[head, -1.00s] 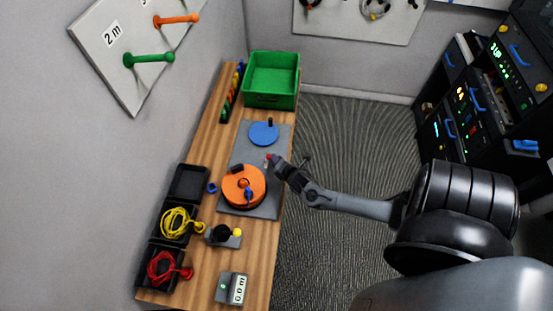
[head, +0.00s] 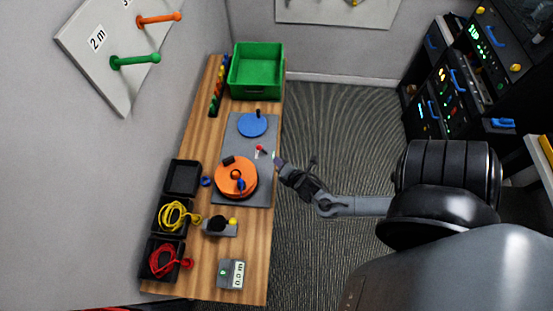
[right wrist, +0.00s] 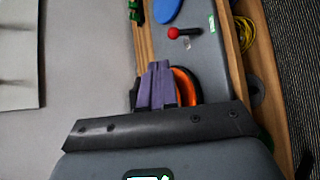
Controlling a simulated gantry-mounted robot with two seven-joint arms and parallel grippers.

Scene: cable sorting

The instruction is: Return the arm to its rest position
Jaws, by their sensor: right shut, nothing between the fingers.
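My right gripper (head: 279,161) is at the right edge of the wooden bench, beside the grey plate, shut and empty. Its closed purple-grey fingers (right wrist: 155,86) show in the right wrist view, apart from the small red-knobbed lever (right wrist: 174,32). That lever (head: 260,149) stands on the grey plate (head: 262,190) between the blue disc (head: 252,125) and the orange reel (head: 235,178). In the right wrist view the fingers partly hide the orange reel (right wrist: 187,86). My right arm reaches in from the right over the floor. My left gripper is not in view.
The wooden bench (head: 200,275) carries a green bin (head: 257,92), black trays with a yellow cable (head: 174,214) and a red cable (head: 160,259), and a length display (head: 231,274). Carpeted floor (head: 345,125) right of the bench is open. Equipment racks (head: 450,100) stand at the right.

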